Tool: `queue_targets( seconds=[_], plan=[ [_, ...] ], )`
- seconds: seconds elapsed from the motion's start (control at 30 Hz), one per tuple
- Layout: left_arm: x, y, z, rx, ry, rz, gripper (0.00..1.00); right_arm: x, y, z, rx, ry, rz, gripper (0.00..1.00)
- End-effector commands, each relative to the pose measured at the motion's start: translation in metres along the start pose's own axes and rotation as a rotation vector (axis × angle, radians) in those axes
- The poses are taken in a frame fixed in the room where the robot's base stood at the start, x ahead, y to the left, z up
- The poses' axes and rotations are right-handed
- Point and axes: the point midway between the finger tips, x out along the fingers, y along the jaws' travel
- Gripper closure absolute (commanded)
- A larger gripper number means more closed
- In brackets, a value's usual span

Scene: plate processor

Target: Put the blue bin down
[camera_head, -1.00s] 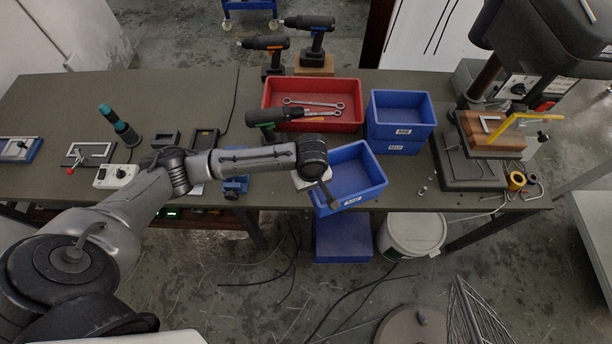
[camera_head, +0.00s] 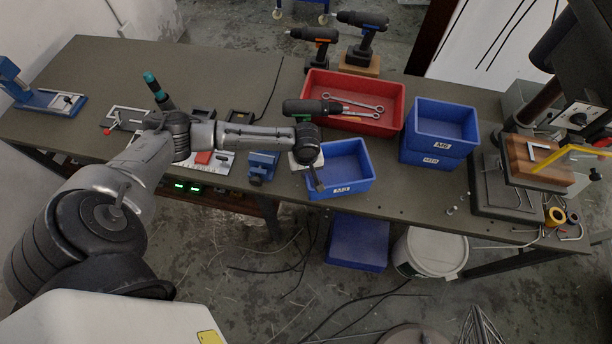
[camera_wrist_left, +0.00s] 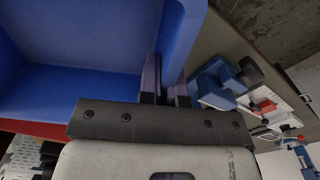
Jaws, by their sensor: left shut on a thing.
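The blue bin (camera_head: 361,184) is in front of the red bin in the head view, near the table's front edge. It is open, looks empty and about level, with a label on its front. My left gripper (camera_head: 316,177) is shut on its left wall. In the left wrist view, the fingers (camera_wrist_left: 166,88) straddle the wall of the blue bin (camera_wrist_left: 75,90). I cannot tell whether the bin's underside touches the table (camera_head: 230,85). My right gripper is not in view.
The red bin (camera_head: 386,123) with wrenches and a drill is behind. Two stacked blue bins (camera_head: 418,157) stand to the right, across a gap. A small blue vise (camera_head: 262,166) is close on the left. Another blue bin (camera_head: 358,243) and a white bucket (camera_head: 432,255) are below the table.

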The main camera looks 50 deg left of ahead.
Motion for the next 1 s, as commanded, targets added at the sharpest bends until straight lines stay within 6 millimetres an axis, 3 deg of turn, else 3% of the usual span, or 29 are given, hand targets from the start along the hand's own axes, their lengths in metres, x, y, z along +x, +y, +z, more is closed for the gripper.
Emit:
queue_targets(
  seconds=[0.3,0.7,0.73,1.0],
  plan=[
    [0.036,0.0,0.001,0.0,0.0,-0.001,1.0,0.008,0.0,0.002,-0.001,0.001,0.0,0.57],
    [0.039,0.0,0.001,0.001,0.0,0.0,1.0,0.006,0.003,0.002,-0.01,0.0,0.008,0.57],
    [0.04,0.0,0.001,0.001,0.001,0.0,0.93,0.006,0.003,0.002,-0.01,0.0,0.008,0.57],
    [0.04,0.0,0.001,0.001,0.0,0.0,0.69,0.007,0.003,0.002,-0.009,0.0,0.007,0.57]
  ],
)
